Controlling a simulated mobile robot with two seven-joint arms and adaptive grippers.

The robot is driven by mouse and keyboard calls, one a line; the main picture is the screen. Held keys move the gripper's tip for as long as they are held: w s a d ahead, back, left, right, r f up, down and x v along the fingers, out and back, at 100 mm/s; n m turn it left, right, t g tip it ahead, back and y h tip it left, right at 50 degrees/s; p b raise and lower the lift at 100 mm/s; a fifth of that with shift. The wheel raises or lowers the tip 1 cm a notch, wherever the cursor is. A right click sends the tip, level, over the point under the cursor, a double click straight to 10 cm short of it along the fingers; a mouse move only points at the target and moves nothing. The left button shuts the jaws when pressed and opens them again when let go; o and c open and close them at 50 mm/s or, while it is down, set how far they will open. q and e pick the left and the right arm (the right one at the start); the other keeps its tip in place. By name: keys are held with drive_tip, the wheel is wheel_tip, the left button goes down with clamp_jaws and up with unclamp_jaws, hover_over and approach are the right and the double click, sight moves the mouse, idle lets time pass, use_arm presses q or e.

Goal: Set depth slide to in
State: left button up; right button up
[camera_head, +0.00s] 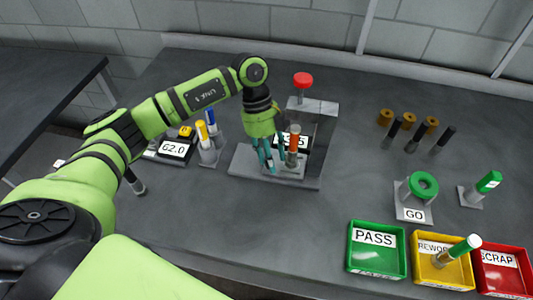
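The crimper stands at the middle of the bench, with a red knob (302,80) on top, a grey base plate (243,166) and a display partly hidden by my gripper. An upright vial (293,146) with an orange-brown band stands on a small light block (291,170) on the base. I cannot make out for certain which part is the depth slide; my gripper covers some of this area. My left gripper (271,164) points down over the base, just left of the vial. Its teal fingers look apart, with nothing visible between them. My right gripper is not in view.
Left of the crimper are a 62.0 display (174,149) and a holder with yellow and blue-capped vials (208,155). At right are a GO gauge (413,214), several pegs, and green (376,263), yellow (426,276) and red (497,284) trays. The bench front centre is clear.

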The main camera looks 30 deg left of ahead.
use_arm(q)
drive_tip(key=shift+a, duration=0.2)
drive_tip(key=shift+w+r, duration=0.1)
drive_tip(key=shift+r, duration=0.1)
drive_tip(key=v, duration=1.1)
drive_tip(key=shift+r, duration=0.3)
drive_tip(key=shift+a, duration=0.1)
